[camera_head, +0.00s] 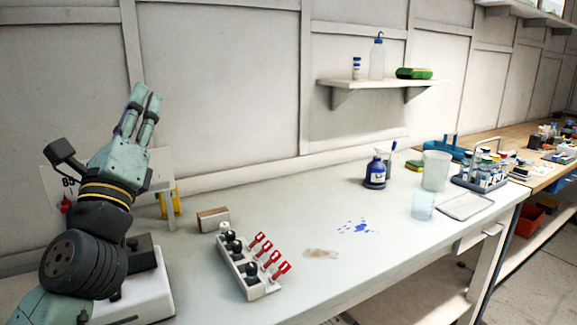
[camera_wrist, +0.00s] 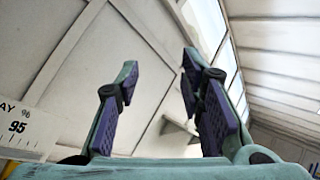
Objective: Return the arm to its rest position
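My gripper (camera_head: 147,93) is raised at the left of the head view, pointing up in front of the panelled wall. Its arm is folded over the left end of the bench. In the wrist view my gripper (camera_wrist: 159,62) has its two fingers apart, with dark purple pads and nothing between them. The wrist view looks up past the fingers at the wall and ceiling.
A white device (camera_head: 145,293) stands close behind my arm. A wall shelf (camera_head: 375,84) is above. Blue and brown spills mark the bench.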

